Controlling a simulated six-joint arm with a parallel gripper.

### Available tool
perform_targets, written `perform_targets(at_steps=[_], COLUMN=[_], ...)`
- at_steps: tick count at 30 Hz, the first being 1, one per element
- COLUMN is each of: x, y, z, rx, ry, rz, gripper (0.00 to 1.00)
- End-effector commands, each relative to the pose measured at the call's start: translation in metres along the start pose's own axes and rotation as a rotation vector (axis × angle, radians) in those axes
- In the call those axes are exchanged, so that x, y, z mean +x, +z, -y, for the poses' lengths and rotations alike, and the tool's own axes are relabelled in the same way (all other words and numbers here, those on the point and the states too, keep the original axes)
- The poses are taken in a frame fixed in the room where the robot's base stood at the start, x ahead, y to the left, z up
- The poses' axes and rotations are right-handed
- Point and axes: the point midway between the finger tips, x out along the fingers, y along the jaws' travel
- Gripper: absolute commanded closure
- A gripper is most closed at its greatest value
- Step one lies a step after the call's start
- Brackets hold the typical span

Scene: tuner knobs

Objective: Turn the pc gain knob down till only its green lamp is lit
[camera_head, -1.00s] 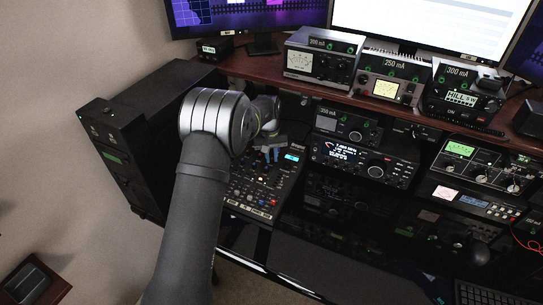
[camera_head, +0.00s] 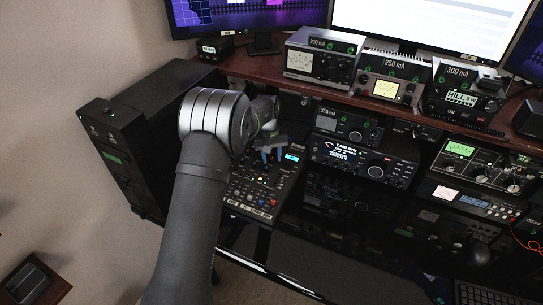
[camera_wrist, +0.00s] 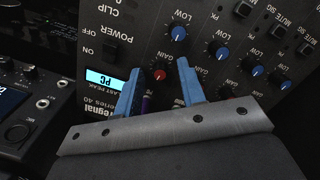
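The mixer panel (camera_head: 262,196) lies tilted on the desk, and its labels show rotated in the wrist view. My gripper (camera_wrist: 158,68) has two blue fingers standing apart over the panel, with nothing seen held. A small red knob (camera_wrist: 160,76) shows between the fingertips. A blue knob (camera_wrist: 178,34) sits just beyond them, and more blue knobs with GAIN labels lie to the right. I cannot tell which knob is the pc gain knob. I cannot make out its lamps. In the head view, my gripper (camera_head: 272,155) is over the panel's upper part.
A black radio (camera_head: 362,163) with a lit screen stands right of the panel. A black cabinet (camera_head: 150,140) stands to the left. Several meters and small units line the wooden shelf (camera_head: 262,70) behind. Other knobs crowd closely around my fingers.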

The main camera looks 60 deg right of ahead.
Motion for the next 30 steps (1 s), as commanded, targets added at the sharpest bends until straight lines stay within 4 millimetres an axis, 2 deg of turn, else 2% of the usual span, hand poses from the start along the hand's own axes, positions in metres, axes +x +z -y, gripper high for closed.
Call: perform_targets(at_steps=[5, 8, 21, 25, 30], x=[-0.006, -0.019, -0.123, -0.148, -0.168], y=[-0.001, -0.001, -0.001, 0.0, 0.0], z=[0.0, 0.0, 0.0, 0.0, 0.0], rx=[0.0, 0.0, 0.0, 0.0, 0.0], ry=[0.001, 0.002, 0.002, 0.001, 0.001], rz=[-0.002, -0.004, -0.004, -0.002, -0.001], gripper=[0.63, 0.63, 0.63, 0.63, 0.63])
